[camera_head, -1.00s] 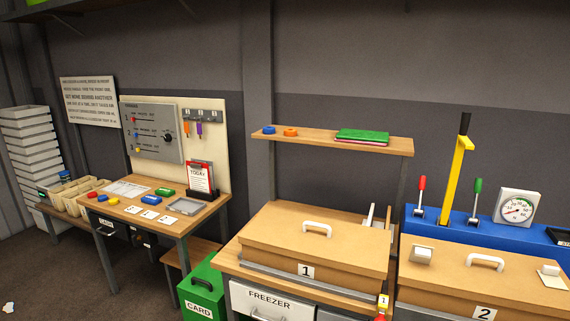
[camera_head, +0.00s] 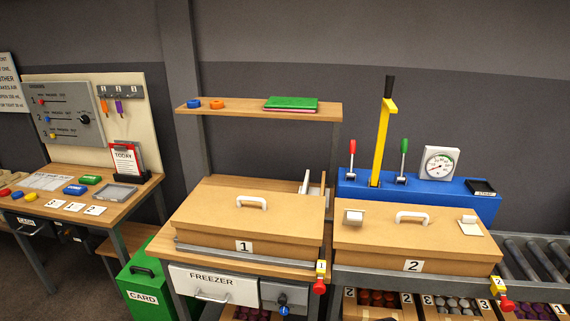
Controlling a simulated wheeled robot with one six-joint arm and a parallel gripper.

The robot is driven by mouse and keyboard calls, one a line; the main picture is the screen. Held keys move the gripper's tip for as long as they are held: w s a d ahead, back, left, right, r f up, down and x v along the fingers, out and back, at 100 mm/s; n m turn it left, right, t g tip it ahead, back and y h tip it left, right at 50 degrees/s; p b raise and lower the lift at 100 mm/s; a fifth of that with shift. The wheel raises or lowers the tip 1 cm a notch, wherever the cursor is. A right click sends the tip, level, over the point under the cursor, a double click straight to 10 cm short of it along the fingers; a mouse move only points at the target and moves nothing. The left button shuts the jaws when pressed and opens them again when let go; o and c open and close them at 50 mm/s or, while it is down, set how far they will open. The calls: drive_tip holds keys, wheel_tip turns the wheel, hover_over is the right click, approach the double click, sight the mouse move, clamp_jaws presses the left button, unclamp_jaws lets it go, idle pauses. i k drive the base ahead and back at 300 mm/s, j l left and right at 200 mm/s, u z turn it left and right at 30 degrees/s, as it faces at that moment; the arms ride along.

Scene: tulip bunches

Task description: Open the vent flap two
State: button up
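The wooden box marked 2 (camera_head: 412,248) stands at the right, with a white handle (camera_head: 411,217) on its shut lid. Two small pale fittings sit on this lid, a left one (camera_head: 353,217) and a right one (camera_head: 471,227). I cannot tell for sure which part is vent flap two. A yellow tag marked 2 (camera_head: 497,284) with a red knob (camera_head: 507,304) is at the box's front right corner. My gripper is not in view.
The box marked 1 (camera_head: 244,230) stands to the left over the freezer drawer (camera_head: 212,285). Behind box 2 is a blue unit (camera_head: 455,205) with a tall yellow lever (camera_head: 384,135) and a gauge (camera_head: 440,163). A roller conveyor (camera_head: 535,262) is at the far right.

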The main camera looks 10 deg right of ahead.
sight(468, 223)
drive_tip(key=z, duration=1.55)
drive_tip(key=i+z, duration=0.3)
drive_tip(key=i, duration=1.2)
